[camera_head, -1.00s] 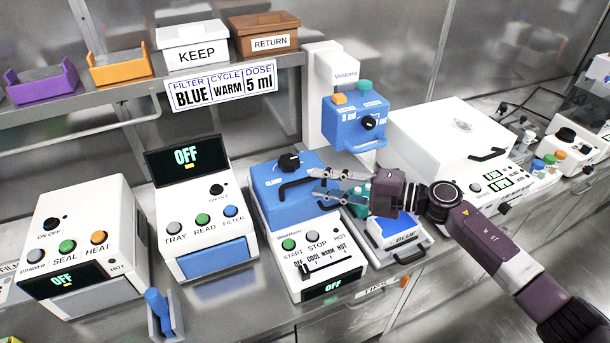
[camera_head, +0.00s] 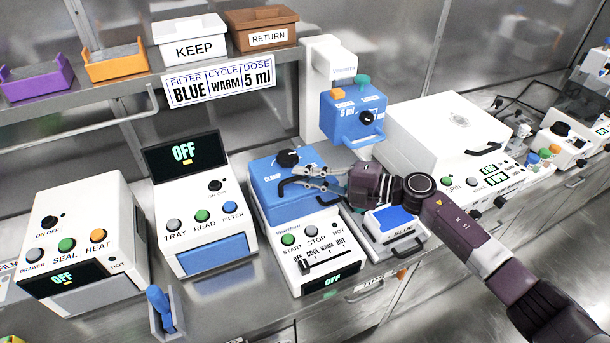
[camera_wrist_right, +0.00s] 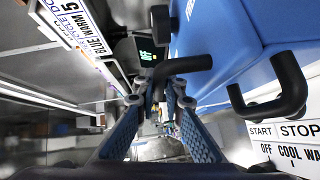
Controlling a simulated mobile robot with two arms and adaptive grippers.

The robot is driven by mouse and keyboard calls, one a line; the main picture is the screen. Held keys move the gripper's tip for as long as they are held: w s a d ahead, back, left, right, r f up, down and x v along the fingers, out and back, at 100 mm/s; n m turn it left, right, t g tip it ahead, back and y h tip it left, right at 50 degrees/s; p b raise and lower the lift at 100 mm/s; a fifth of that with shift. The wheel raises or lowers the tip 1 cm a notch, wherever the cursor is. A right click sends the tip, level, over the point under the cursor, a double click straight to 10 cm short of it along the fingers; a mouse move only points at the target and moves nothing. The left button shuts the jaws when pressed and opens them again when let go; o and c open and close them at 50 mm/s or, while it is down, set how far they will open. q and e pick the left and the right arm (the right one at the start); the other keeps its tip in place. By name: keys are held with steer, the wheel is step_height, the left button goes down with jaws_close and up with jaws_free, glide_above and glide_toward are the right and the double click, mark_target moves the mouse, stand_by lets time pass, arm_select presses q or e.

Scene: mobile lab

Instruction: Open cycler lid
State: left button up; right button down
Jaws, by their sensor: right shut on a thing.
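The cycler is the white machine with START and STOP buttons (camera_head: 300,255) in the middle of the bench. Its blue lid (camera_head: 265,203) is down, with a black clamp knob (camera_head: 288,158) on top. My right gripper (camera_head: 302,178) reaches in from the right over the lid, its fingers shut at a black bar handle (camera_head: 288,187). In the right wrist view, the fingers (camera_wrist_right: 162,95) close on a black bent bar (camera_wrist_right: 190,65) beside the blue body. A second black handle (camera_wrist_right: 278,95) shows near the START button. My left gripper is not in view.
The reader with an OFF screen (camera_head: 185,152) stands to the left. The blue dosing head (camera_head: 350,120) stands behind. A white centrifuge-like machine (camera_head: 445,135) and a tray with a blue block (camera_head: 385,224) are to the right. A shelf (camera_head: 130,95) with bins runs behind.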

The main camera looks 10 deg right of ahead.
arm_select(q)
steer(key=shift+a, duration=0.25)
arm_select(e)
steer(key=shift+w+r, duration=0.1)
steer(key=shift+r, duration=0.2)
steer(key=shift+w+a+r+p, duration=0.1)
steer(key=shift+w+r+p, duration=0.1)
steer(key=shift+w+r, duration=0.25)
steer(key=shift+w+a+r+p, duration=0.1)
steer(key=shift+w+r+p, duration=0.15)
steer(key=shift+r, duration=0.3)
steer(key=w+r, duration=0.1)
steer(key=w, duration=0.1)
steer(key=w+a+r, duration=0.1)
steer(key=w+r, duration=0.1)
steer(key=w+a+r+p, duration=0.1)
steer(key=w+r, duration=0.1)
steer(key=shift+r, duration=0.1)
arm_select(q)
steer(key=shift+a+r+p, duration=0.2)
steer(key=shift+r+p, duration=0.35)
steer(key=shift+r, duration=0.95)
arm_select(e)
steer(key=shift+w+a+r+m+g+h, duration=0.1)
steer(key=shift+w+m+g+h, duration=0.1)
steer(key=shift+w, duration=0.2)
steer(key=shift+w+a+r+m+g+h, duration=0.1)
steer(key=shift+w+m+g+h, duration=0.1)
steer(key=shift+w, duration=0.2)
